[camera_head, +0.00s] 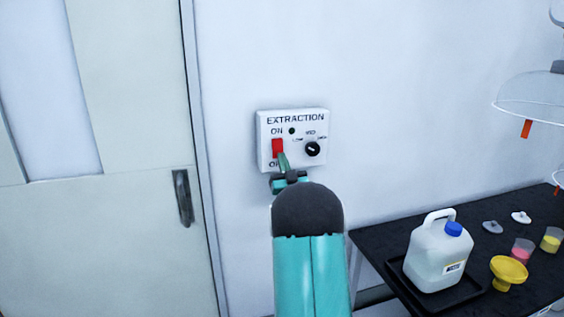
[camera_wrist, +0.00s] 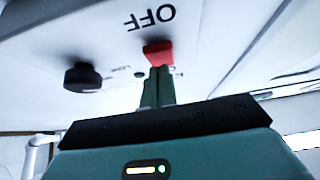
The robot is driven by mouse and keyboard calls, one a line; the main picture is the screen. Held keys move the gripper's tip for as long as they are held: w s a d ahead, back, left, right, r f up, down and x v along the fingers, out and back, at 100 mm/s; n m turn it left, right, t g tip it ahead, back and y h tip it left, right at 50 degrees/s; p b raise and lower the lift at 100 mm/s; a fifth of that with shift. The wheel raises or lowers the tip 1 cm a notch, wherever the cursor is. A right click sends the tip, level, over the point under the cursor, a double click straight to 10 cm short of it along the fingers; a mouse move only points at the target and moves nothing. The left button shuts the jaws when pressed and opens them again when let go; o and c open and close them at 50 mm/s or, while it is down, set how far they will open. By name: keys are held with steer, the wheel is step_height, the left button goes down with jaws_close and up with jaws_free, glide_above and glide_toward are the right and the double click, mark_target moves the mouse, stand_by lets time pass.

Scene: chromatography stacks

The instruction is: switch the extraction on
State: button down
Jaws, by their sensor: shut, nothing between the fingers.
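The white extraction panel (camera_head: 265,126) is mounted on the wall, with "EXTRACTION" across its top. Its red switch (camera_head: 277,146) sits between the ON label and the partly hidden OFF label. The red switch also shows in the wrist view (camera_wrist: 158,48), next to the OFF label. A small round indicator (camera_head: 292,131) on the panel looks dark. My gripper (camera_head: 284,161) is shut and empty, its fingertips at the red switch. In the wrist view the shut fingers (camera_wrist: 159,75) meet the switch's edge; I cannot tell whether they touch it.
A black knob (camera_head: 312,149) sits right of the switch, close to my fingers. A door with a dark handle (camera_head: 183,198) is at the left. At the right, a black bench (camera_head: 390,258) holds a white jug (camera_head: 436,262), a yellow funnel (camera_head: 508,270) and small cups.

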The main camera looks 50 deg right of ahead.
steer(key=shift+w+d, duration=0.2)
steer(key=shift+w, duration=0.15)
steer(key=shift+f, duration=0.1)
steer(key=shift+w+d+f+t, duration=0.1)
steer(key=shift+w+d+t, duration=0.05)
steer(key=shift+w+t, duration=0.2)
steer(key=v, duration=1.3)
steer(key=shift+s+f, duration=0.2)
steer(key=shift+f, duration=0.15)
